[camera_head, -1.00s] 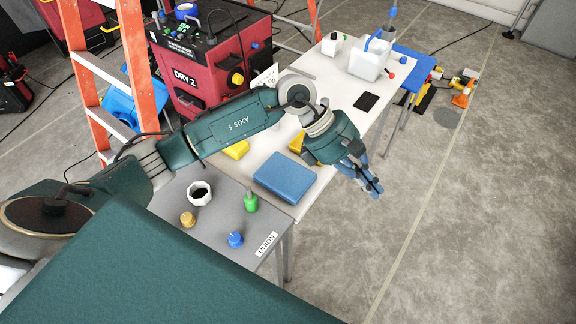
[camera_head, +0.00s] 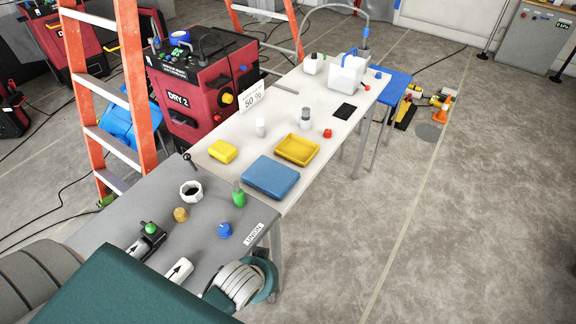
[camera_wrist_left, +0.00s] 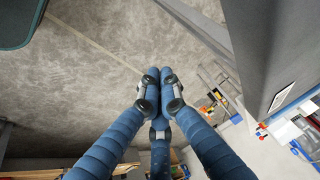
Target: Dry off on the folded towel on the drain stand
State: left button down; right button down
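A blue, flat, round-edged block (camera_head: 271,177) lies on the near part of the white table; I cannot tell whether it is the folded towel. A small stand with a blue top (camera_head: 396,84) is at the white table's far right end; I cannot tell whether it is the drain stand. My left gripper (camera_wrist_left: 159,76) shows in the left wrist view. Its blue fingers meet at the tips with nothing between them, above bare floor. In the head view its fingers are hidden; my grey wrist (camera_head: 238,284) is at the grey bench's front edge. My right gripper is not in view.
The white table (camera_head: 310,102) holds a yellow tray (camera_head: 297,150), a yellow block (camera_head: 222,151) and a white container (camera_head: 346,73). The grey bench (camera_head: 160,190) carries valves and fittings. An orange ladder (camera_head: 126,67) and a red machine (camera_head: 200,85) stand left.

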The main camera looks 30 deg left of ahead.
pick_arm(q)
jog(key=s+f+g+b, duration=0.1)
jog(key=s+f, duration=0.4)
jog(key=f, duration=0.4)
jog(key=s+f+n+g, duration=0.1)
jog(key=s+f+g, duration=0.1)
jog(key=s+f, duration=0.55)
jog(key=s+f+g+b, duration=0.1)
jog(key=s+f, duration=0.3)
jog(key=f, duration=0.6)
jog(key=s+a+f+b, duration=0.1)
jog(key=s+a+f, duration=0.1)
jog(key=s+f, duration=0.7)
jog(key=s, duration=0.3)
jog(key=shift+f+g, duration=0.3)
jog(key=shift+f, duration=0.1)
jog(key=shift+s, duration=0.1)
jog(key=shift+s, duration=0.1)
